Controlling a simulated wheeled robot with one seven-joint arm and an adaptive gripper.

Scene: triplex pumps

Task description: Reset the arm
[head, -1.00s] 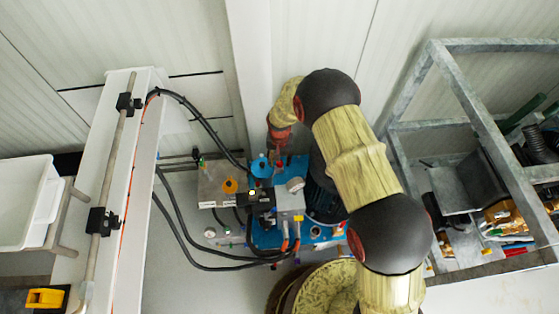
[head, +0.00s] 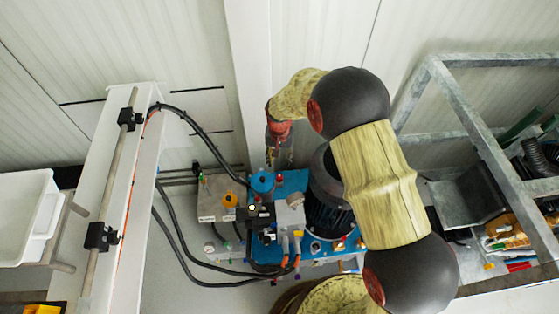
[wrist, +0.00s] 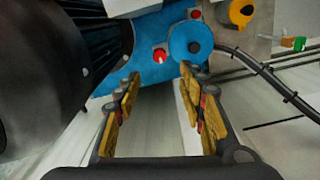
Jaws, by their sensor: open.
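My gripper (head: 279,158) is at the end of my yellow and black arm in the head view, just behind and above the blue pump unit (head: 292,182). In the wrist view my gripper (wrist: 163,105) has its two yellow-padded fingers spread apart with nothing between them. Beyond the fingertips lie the blue pump unit (wrist: 143,40), a red knob (wrist: 160,55) and a round blue cap (wrist: 190,40). The blue cap also shows in the head view (head: 262,181). A dark motor (wrist: 45,70) fills the left of the wrist view.
A metal frame (head: 465,105) with assorted parts stands at the right. A white post with a rail (head: 110,190) and black hoses (head: 205,130) are at the left. A white bin (head: 25,215) is at the far left. The wall is close behind my gripper.

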